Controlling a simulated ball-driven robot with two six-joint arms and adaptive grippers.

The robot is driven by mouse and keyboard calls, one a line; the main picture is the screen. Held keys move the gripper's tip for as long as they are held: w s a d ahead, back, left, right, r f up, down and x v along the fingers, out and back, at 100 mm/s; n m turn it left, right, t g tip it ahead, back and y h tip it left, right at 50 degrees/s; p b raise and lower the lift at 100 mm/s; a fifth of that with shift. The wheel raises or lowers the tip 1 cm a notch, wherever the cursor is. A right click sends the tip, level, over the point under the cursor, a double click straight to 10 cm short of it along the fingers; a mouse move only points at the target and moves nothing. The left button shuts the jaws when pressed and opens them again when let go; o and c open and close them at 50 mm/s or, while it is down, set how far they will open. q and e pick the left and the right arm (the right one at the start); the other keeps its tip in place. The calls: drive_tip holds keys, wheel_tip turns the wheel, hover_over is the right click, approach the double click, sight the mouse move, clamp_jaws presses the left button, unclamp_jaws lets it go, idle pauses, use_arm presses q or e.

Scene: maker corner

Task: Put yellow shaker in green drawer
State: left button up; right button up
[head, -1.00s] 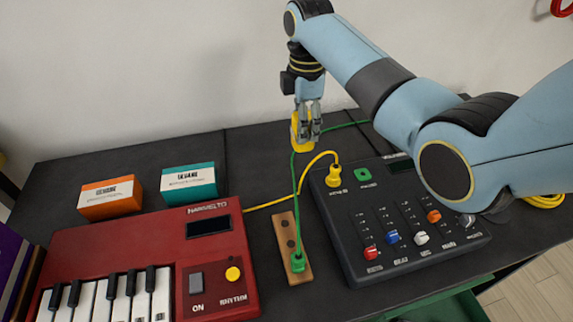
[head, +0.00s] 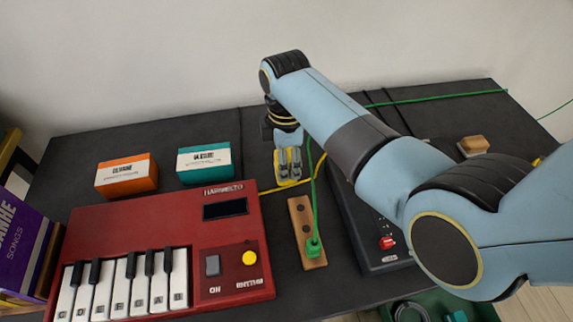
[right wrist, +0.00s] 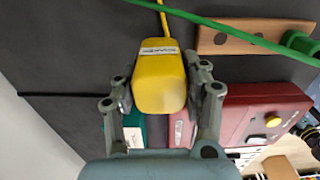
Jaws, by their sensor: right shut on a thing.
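The yellow shaker (right wrist: 160,80) is a rounded yellow block with a pale label. My right gripper (right wrist: 160,95) is shut on it, one finger on each side. In the head view my right gripper (head: 289,163) points down beyond the wooden strip, with the yellow shaker (head: 293,182) mostly hidden behind its fingers. I cannot tell how far the shaker is above the table. The green drawer (head: 478,310) is pulled out below the table's front edge, at the bottom right. Dark coiled things lie in it. My left gripper is not in view.
A red keyboard (head: 150,238) stands at the left, with orange (head: 126,178) and teal (head: 205,165) boxes behind it. A wooden strip (head: 300,215) holds a green plug. Green and yellow cables cross the table.

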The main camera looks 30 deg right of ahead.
drive_tip(key=shift+f, duration=1.1)
drive_tip(key=shift+f, duration=0.15)
drive_tip(key=o, duration=1.2)
